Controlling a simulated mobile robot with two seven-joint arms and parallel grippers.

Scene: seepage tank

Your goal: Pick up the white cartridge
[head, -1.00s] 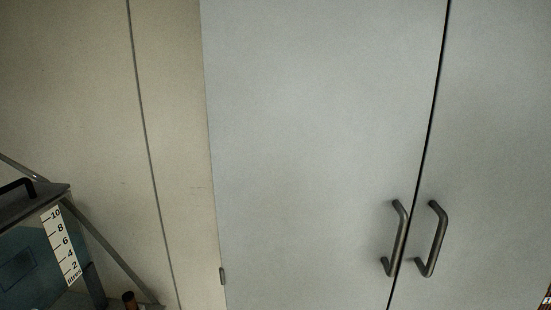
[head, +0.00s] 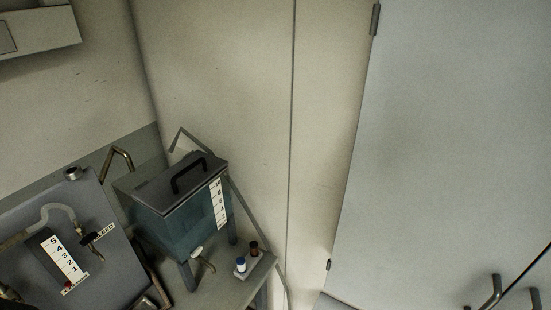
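A small upright item with a white body and blue top (head: 241,265) stands on the bench at the lower middle of the head view. It may be the white cartridge, but it is too small to tell. A similar brown item (head: 254,248) stands right beside it. Neither of my grippers is in view.
A lidded teal tank (head: 180,232) with a black handle, a litre scale and a tap with a white part (head: 197,252) stands left of these items. A grey unit (head: 70,245) with a hose and gauge is at lower left. A grey cabinet (head: 450,130) fills the right.

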